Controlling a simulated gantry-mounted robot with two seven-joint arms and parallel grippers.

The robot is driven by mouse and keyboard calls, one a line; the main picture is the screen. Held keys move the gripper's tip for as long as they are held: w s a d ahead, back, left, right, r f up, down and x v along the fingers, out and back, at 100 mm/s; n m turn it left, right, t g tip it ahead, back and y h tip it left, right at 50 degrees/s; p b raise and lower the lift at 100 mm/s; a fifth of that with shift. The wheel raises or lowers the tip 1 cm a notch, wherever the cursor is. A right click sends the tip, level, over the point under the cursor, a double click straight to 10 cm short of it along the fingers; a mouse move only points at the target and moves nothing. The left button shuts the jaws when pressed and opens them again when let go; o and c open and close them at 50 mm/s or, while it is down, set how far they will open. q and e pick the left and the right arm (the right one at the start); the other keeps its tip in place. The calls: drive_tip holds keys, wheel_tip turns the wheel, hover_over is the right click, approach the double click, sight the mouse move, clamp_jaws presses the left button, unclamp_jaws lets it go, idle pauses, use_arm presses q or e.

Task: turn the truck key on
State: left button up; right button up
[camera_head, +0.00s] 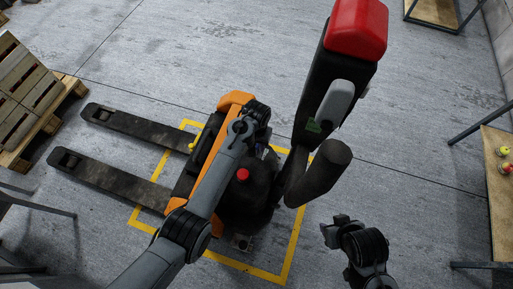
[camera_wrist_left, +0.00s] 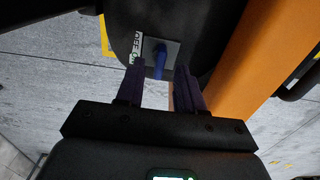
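The truck is an orange and black pallet truck (camera_head: 236,100) standing in a yellow floor outline. Its blue key (camera_wrist_left: 159,62) shows in the left wrist view, upright on a small plate marked "OFF" (camera_wrist_left: 138,45) set in a black panel. My left gripper (camera_wrist_left: 159,72) is open, with one dark purple finger on each side of the key and gaps between. In the head view my left gripper (camera_head: 263,151) is over the truck body, and my arm and the truck hide the key. My right gripper (camera_head: 329,233) hangs away from the truck at lower right; its opening is unclear.
The truck's black tiller with a red head (camera_head: 357,28) rises just right of my left gripper. A red button (camera_head: 243,175) is on the truck body. Forks (camera_head: 125,180) extend left toward a wooden pallet (camera_head: 45,115). A table (camera_head: 503,190) stands at right.

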use_arm(q)
drive_tip(key=shift+f+b, duration=0.4)
drive_tip(key=shift+f, duration=0.9)
clamp_jaws()
